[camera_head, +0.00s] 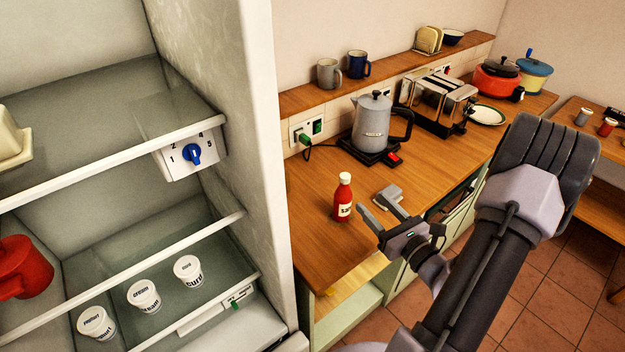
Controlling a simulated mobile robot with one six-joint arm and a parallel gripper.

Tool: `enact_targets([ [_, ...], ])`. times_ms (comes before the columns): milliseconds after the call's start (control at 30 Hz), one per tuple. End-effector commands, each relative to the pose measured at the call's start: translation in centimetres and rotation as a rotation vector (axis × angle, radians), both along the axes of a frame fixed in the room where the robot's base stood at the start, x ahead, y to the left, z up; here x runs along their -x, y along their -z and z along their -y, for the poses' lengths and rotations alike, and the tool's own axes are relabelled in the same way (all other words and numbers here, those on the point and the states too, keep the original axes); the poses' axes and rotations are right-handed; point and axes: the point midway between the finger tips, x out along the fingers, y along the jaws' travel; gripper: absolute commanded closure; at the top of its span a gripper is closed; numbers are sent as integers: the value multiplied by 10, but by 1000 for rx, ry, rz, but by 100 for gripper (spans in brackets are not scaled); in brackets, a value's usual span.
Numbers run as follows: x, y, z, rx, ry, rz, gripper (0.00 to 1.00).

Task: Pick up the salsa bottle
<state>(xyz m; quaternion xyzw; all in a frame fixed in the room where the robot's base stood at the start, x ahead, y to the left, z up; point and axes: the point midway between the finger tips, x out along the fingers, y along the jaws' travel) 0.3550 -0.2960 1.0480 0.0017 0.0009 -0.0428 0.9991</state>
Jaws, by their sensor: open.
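The fingers point up and left, and the nearer fingertip is close to the bottle. I cannot tell whether it touches the bottle.
An open fridge (215,150) stands close on the left, with white tubs (144,296) and a red jug (20,268) inside. A grey kettle (372,122) stands behind the bottle, with a toaster (440,103) farther right. Bare counter surrounds the bottle's left side.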

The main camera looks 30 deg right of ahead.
Motion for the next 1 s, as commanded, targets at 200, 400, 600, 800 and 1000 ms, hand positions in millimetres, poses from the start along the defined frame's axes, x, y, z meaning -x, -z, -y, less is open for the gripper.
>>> enact_targets([
  [200, -65, 1, 1, 4, -11, 2, 48],
  [400, -106, 1, 5, 3, -11, 1, 48],
  [600, -134, 8, 7, 3, -12, 1, 48],
  [800, -164, 10, 10, 3, -10, 1, 48],
  [1000, -165, 9, 11, 1, -9, 0, 48],
])
